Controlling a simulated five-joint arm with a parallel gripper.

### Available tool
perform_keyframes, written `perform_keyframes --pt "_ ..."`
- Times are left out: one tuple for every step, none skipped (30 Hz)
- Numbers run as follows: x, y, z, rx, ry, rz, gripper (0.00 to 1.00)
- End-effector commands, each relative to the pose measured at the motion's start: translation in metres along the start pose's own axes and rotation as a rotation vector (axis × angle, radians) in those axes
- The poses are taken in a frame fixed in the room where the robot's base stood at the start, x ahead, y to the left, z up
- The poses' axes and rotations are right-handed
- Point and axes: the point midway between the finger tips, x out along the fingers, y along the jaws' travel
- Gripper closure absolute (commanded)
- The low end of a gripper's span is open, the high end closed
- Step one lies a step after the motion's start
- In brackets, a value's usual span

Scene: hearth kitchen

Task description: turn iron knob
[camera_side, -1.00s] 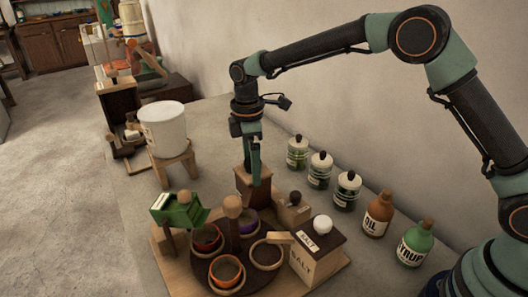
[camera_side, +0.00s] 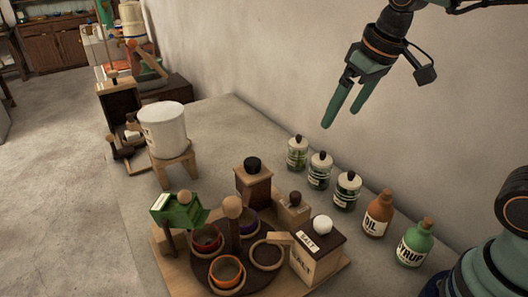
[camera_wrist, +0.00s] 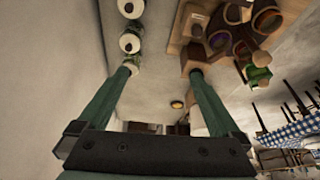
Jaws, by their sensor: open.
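A round black knob (camera_side: 252,163), dark like iron, sits on top of a brown wooden box (camera_side: 253,187) near the middle of the table in the side view. My gripper (camera_side: 341,117) is up in the air to the right of the knob and well above it, in front of the wall. Its two green fingers are apart with nothing between them. In the wrist view my gripper (camera_wrist: 163,72) also shows spread and empty. I cannot pick out the black knob for sure in the wrist view.
A wooden board with coloured bowls, a green box (camera_side: 178,210) and a salt box (camera_side: 315,255) lies in front of the knob's box. Several jars (camera_side: 320,170), an oil bottle (camera_side: 377,214) and a syrup bottle (camera_side: 415,243) line the right. A white bucket (camera_side: 163,130) stands left.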

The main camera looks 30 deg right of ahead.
Motion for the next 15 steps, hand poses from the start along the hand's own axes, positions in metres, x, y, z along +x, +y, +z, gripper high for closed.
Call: perform_keyframes --pt "-0.004 0.006 0.012 0.018 0.028 0.006 0.0" --pt "-0.005 0.008 0.018 0.026 0.041 0.009 0.0" --pt "-0.005 0.012 0.027 0.038 0.058 0.014 0.0" --pt "-0.006 0.014 0.033 0.046 0.071 0.017 0.0" --pt "-0.006 0.016 0.038 0.053 0.082 0.02 0.0" --pt "-0.005 0.018 0.045 0.062 0.096 0.024 0.0" --pt "-0.005 0.02 0.05 0.068 0.106 0.027 0.0" --pt "-0.004 0.021 0.053 0.074 0.115 0.029 0.0" --pt "-0.003 0.023 0.058 0.08 0.124 0.032 0.0" --pt "-0.002 0.023 0.061 0.083 0.129 0.033 0.0" --pt "-0.002 0.024 0.063 0.086 0.135 0.035 0.0" --pt "-0.001 0.025 0.066 0.09 0.14 0.036 0.08" --pt "-0.001 0.025 0.067 0.091 0.143 0.037 0.19" --pt "-0.001 0.025 0.067 0.088 0.144 0.038 0.19" --pt "-0.001 0.025 0.066 0.079 0.142 0.038 0.19"
